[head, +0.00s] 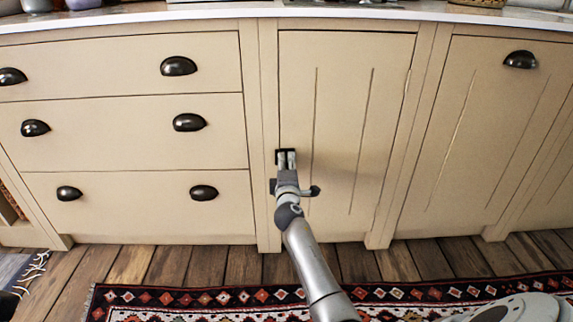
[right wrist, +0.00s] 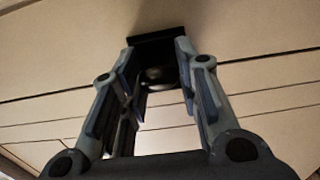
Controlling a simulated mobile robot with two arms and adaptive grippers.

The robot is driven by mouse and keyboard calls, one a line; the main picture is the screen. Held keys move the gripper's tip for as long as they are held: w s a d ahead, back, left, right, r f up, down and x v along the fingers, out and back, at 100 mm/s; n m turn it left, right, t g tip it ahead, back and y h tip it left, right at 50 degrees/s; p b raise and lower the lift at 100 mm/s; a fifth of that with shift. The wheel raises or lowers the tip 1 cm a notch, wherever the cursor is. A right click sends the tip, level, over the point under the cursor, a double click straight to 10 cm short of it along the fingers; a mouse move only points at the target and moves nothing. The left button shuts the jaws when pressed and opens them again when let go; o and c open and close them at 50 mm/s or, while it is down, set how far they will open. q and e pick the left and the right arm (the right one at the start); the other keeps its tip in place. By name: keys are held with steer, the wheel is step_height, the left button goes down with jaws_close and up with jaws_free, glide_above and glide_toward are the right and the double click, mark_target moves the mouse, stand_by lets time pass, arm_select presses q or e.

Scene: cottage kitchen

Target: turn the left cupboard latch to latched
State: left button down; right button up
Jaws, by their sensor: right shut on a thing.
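The left cupboard latch is a small dark piece (head: 279,154) at the left edge of the narrow cupboard door (head: 343,120). My right gripper (head: 287,158) reaches up to it from below and covers most of it. In the right wrist view, the latch's dark bar (right wrist: 158,38) lies roughly crosswise beyond the fingertips, with a rounded dark part between them. The right gripper (right wrist: 156,70) is shut on the latch, one finger on each side. How far the latch is turned is hard to tell. The door looks closed. My left gripper is not in view.
Drawers with dark cup handles (head: 190,122) are on the left. A wider cupboard front with a cup handle (head: 520,59) is on the right. A pale worktop (head: 230,12) runs above. A patterned rug (head: 200,299) lies on the wooden floor.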

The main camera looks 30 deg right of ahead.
stand_by(0.3)
steer(key=o, duration=1)
steer(key=shift+o, duration=0.2)
steer(key=shift+a, duration=0.1)
steer(key=v, duration=1.2)
